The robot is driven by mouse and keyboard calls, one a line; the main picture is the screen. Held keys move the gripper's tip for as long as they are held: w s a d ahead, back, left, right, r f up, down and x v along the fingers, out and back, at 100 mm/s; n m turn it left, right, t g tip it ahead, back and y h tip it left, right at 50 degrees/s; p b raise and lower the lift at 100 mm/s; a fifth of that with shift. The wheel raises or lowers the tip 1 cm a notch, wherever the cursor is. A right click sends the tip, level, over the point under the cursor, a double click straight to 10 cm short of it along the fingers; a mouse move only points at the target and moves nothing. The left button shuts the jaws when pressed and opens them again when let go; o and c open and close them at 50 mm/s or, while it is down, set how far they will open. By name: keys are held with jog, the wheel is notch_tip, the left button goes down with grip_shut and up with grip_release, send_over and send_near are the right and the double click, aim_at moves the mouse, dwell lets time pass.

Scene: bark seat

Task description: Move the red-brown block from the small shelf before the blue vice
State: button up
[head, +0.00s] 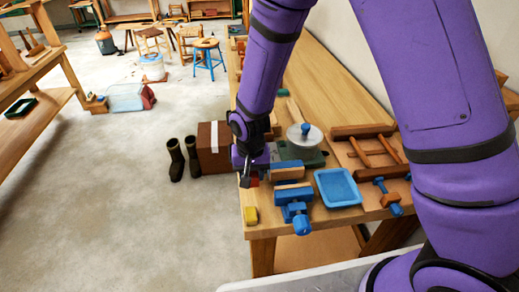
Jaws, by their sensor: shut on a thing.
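The blue vice (294,205) with pale wooden jaws is mounted at the near left corner of the workbench. My gripper (246,180) is at the bench's left edge, behind and left of the vice, pointing down. It is shut on a small red-brown block (254,182), of which only a sliver shows beside the fingers. The block is apart from the vice; whether it touches the bench I cannot tell. I cannot make out the small shelf for certain.
A blue tray (338,187) and a wooden frame clamp (375,160) lie to the right. Boots (176,160) and a brown box (212,160) stand on the floor.

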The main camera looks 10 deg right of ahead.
aim_at(250, 201)
jog(key=shift+s+a+f+n, duration=0.3)
jog(key=shift+s+a, duration=0.1)
jog(key=shift+s, duration=0.35)
jog(key=shift+f, duration=3.15)
jog(key=shift+s+f, duration=0.1)
jog(key=shift+f, duration=0.15)
jog(key=o, duration=1.3)
jog(key=shift+o, duration=0.2)
jog(key=shift+r, duration=3.45)
jog(key=shift+r, duration=0.1)
